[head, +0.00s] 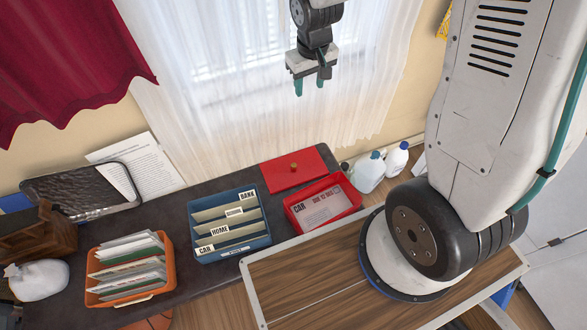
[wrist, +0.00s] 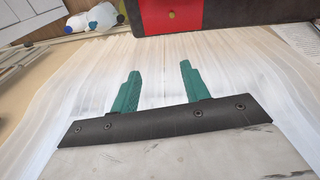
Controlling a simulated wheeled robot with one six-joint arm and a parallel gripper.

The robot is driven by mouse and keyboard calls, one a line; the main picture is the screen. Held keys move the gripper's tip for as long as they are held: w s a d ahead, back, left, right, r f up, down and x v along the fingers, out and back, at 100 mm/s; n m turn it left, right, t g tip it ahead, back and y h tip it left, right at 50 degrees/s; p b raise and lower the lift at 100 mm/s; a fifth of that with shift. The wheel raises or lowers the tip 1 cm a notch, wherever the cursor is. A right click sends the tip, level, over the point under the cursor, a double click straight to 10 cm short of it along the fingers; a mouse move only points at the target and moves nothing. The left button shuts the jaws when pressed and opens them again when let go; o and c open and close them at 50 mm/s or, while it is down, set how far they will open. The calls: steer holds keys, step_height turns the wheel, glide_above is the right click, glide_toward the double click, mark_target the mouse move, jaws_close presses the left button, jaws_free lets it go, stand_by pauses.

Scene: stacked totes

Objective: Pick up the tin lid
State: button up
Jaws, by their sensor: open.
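The tin lid (head: 293,171) is a flat red panel with a small round orange-brown knob on top. It lies on the dark tabletop, just behind the open red tin (head: 348,211), which has a paper label inside. The lid also shows at the top of the wrist view (wrist: 170,22), cut off by the frame edge, with its knob visible. My gripper (head: 309,88) hangs in front of the white curtain, apart from the lid and above it in the picture. Its two teal fingers (wrist: 157,90) are spread apart with nothing between them.
A blue file box (head: 230,250) stands left of the red tin, and an orange file tray (head: 133,297) further left. White and blue-capped bottles (head: 369,173) stand right of the lid.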

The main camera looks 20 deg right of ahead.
steer(key=w+f, duration=0.3)
steer(key=f, duration=1.1)
steer(key=n, duration=0.1)
glide_above(294, 165)
steer(key=s, duration=0.1)
step_height(294, 165, down, 18)
steer(key=shift+y, duration=0.3)
steer(key=f, duration=0.4)
steer(key=w+f, duration=0.1)
steer(key=f, duration=0.1)
steer(key=shift+f, duration=0.25)
jaws_close()
